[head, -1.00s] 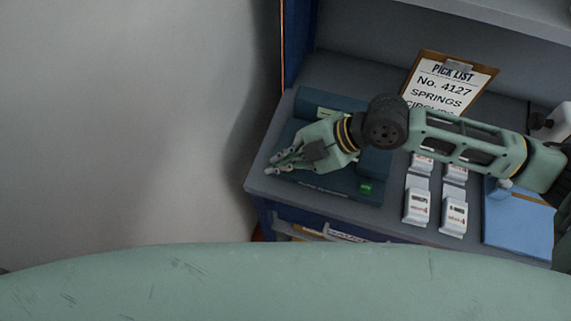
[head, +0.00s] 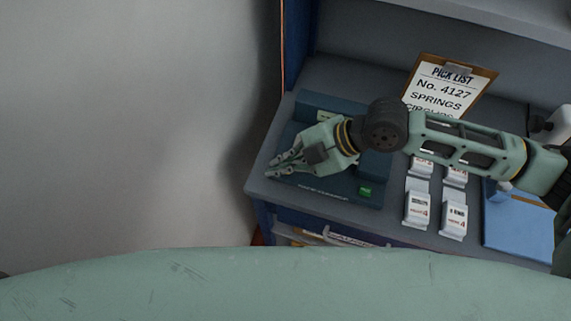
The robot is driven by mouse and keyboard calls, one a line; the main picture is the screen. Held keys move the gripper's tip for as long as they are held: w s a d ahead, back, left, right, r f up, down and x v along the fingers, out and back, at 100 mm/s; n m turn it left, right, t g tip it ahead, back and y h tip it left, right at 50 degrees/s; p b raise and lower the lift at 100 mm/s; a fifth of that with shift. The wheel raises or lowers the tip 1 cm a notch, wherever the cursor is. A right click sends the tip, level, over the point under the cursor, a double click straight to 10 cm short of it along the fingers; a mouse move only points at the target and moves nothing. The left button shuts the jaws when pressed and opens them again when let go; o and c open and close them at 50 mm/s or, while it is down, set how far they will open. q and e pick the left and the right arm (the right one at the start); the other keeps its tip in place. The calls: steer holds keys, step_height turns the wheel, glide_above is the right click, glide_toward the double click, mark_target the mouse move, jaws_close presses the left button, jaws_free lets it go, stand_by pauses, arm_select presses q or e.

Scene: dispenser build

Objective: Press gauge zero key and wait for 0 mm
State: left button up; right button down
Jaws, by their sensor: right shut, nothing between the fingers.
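The gauge (head: 342,187) is a flat dark teal device at the left end of the bench. A small pale display (head: 326,116) shows at its back, partly hidden by my right gripper; I cannot read a value. A bright green key (head: 365,191) is at its front right corner, clear of the fingers. My right gripper (head: 271,170) is shut and empty, its fingertips low over the gauge's left front part. I cannot tell whether they touch it, and any key beneath them is hidden. My left gripper is not in view.
A clipboard (head: 484,72) with a pick list leans at the back. Several small white labelled boxes (head: 418,208) stand right of the gauge, below my right forearm. A blue mat or tray (head: 518,222) lies further right. A pale wall (head: 120,120) fills the left.

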steer(key=shift+f, duration=0.15)
steer(key=shift+f, duration=0.3)
